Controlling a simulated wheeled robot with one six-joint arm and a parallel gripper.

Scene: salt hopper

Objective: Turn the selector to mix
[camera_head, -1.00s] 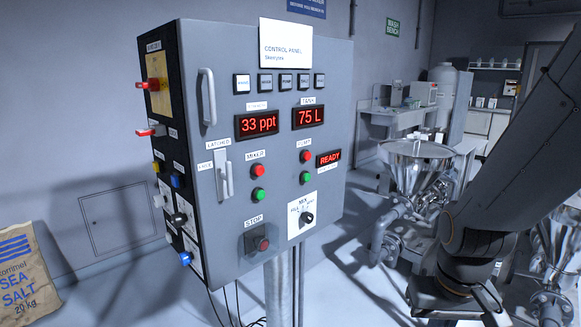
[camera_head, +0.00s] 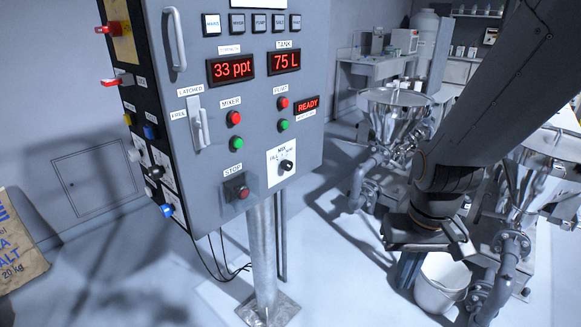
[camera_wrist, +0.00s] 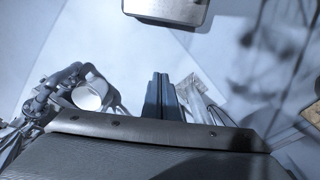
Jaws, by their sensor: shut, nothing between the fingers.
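The selector (camera_head: 287,165) is a small black knob on a white plate (camera_head: 273,168) at the lower right of the grey control panel's front. The plate has "MIX" at its top, "FILL" to the left and another label to the right. The knob's pointer is too small to read surely. My gripper (camera_head: 408,272) hangs low to the right of the panel, pointing down and well apart from the selector. In the wrist view its dark fingers (camera_wrist: 160,93) lie together with nothing between them. The selector does not show there.
Above the selector are red and green buttons (camera_head: 283,125); a red stop button (camera_head: 241,191) is to its left. The panel stands on a post (camera_head: 262,255). Steel hoppers (camera_head: 397,112) with pipes and a white bucket (camera_head: 441,283) stand right, near my arm. Floor before the panel is clear.

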